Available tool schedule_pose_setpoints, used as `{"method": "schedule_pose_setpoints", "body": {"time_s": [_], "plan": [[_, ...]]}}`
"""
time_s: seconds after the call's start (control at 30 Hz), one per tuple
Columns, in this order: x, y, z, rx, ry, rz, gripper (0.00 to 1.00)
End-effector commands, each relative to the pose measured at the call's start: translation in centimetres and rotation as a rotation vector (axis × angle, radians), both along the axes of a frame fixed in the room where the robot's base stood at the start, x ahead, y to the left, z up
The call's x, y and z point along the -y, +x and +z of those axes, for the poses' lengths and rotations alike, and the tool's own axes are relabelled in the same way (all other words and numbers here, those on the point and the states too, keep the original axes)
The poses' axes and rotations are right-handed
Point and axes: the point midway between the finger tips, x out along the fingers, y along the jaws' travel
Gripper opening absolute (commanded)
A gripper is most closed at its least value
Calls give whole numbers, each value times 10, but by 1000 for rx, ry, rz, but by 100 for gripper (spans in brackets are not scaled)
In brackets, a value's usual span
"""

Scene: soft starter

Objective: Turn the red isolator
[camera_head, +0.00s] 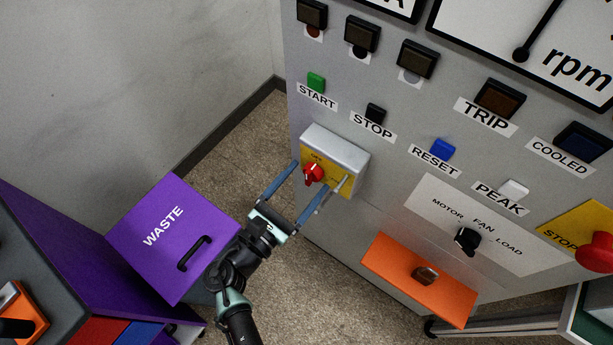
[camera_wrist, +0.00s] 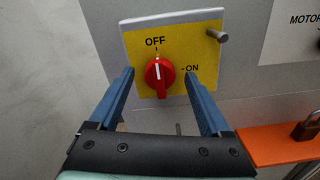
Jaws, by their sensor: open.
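The red isolator (camera_head: 313,174) is a rotary knob on a yellow plate (camera_head: 336,184) on the front of a grey box on the panel. In the wrist view the red knob (camera_wrist: 159,73) has a white mark at its top, pointing up towards OFF; ON is marked to its right. A small grey peg (camera_wrist: 222,37) sticks out at the plate's upper right. My gripper (camera_head: 309,185) is open, its two blue fingers pointing at the plate. In the wrist view my gripper (camera_wrist: 158,80) has a finger on either side of the knob, with visible gaps; contact is not seen.
A green START button (camera_head: 316,82) and black STOP button (camera_head: 375,113) sit above the isolator box. An orange flap with a padlock (camera_head: 425,275) is below right. A black selector (camera_head: 467,239) and red stop button (camera_head: 597,252) are further right. A purple WASTE bin (camera_head: 150,215) stands left.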

Motion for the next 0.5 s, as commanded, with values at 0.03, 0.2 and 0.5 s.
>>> {"method": "schedule_pose_setpoints", "body": {"time_s": [0.03, 0.2, 0.5], "plan": [[3, 4, 0, 1, 0, -2, 81], [7, 8, 0, 0, 0, -1, 81], [6, 8, 0, 1, 1, 0, 65]]}}
